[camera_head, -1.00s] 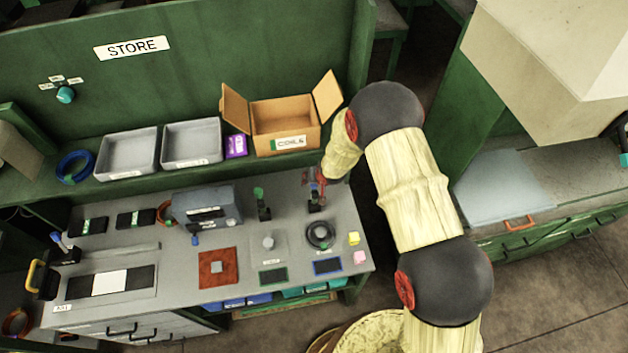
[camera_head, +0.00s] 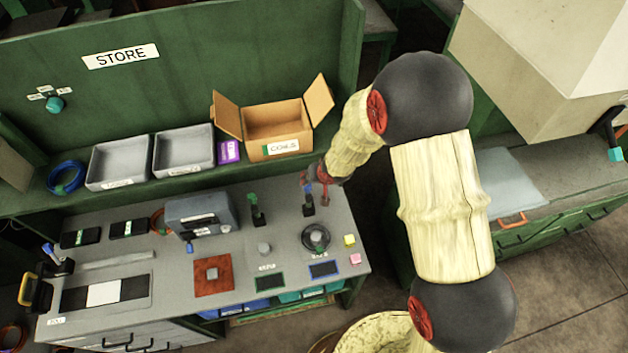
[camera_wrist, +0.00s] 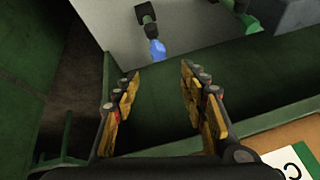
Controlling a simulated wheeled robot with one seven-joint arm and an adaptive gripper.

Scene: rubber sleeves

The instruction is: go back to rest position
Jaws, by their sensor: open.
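My gripper (camera_wrist: 160,95) is open and empty in the wrist view, its two yellow-padded fingers spread apart. Between and beyond the fingers lie the green shelf and the grey bench top. In the head view my gripper (camera_head: 322,178) is small and partly hidden by my sleeved arm, above the back right of the grey bench (camera_head: 220,262). A blue-handled tool in a stand (camera_head: 308,205) is just below and left of it in the head view. A blue handle (camera_wrist: 156,50) also shows beyond the fingers in the wrist view.
An open cardboard box (camera_head: 277,148) stands on the shelf close left of my gripper. Two grey trays (camera_head: 120,185) stand farther left. The bench holds a grey device (camera_head: 200,212), a black coil (camera_head: 316,240) and a red mat (camera_head: 213,289). A side cabinet (camera_head: 570,212) stands at right.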

